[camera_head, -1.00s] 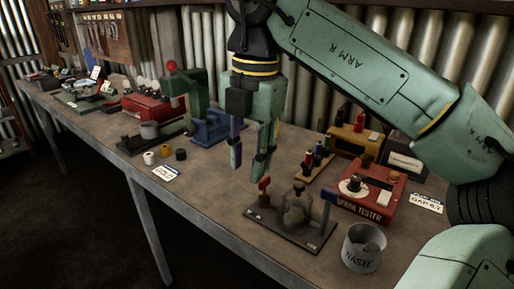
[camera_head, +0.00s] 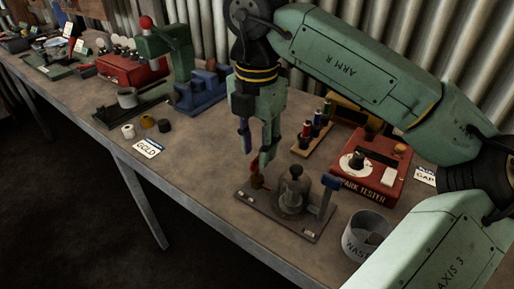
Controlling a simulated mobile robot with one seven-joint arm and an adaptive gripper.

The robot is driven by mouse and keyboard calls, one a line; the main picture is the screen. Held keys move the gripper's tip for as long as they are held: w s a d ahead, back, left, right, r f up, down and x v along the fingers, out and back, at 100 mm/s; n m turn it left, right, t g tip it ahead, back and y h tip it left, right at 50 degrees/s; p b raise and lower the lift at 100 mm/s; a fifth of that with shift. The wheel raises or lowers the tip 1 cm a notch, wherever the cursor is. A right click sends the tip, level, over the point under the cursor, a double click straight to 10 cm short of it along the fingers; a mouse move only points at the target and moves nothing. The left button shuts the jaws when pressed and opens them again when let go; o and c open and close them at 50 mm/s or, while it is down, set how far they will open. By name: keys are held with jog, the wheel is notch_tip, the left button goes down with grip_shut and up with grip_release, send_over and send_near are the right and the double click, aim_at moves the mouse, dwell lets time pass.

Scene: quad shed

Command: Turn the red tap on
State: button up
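The red tap (camera_head: 255,166) stands at the left end of a dark base plate (camera_head: 253,213) on the bench. Its red handle is partly beside my right fingertip. My gripper (camera_head: 255,150) points down just above and behind the red tap. Its two fingers are apart with a gap between them, and nothing is seen held. I cannot tell whether a finger touches the handle.
A waste tin (camera_head: 367,238) stands right of the plate. A red spark tester (camera_head: 370,168) and a rack of small bottles (camera_head: 314,133) are behind it. A green press (camera_head: 165,55) is at left. The bench front left of the plate is clear.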

jog(key=shift+f, duration=1)
grip_shut()
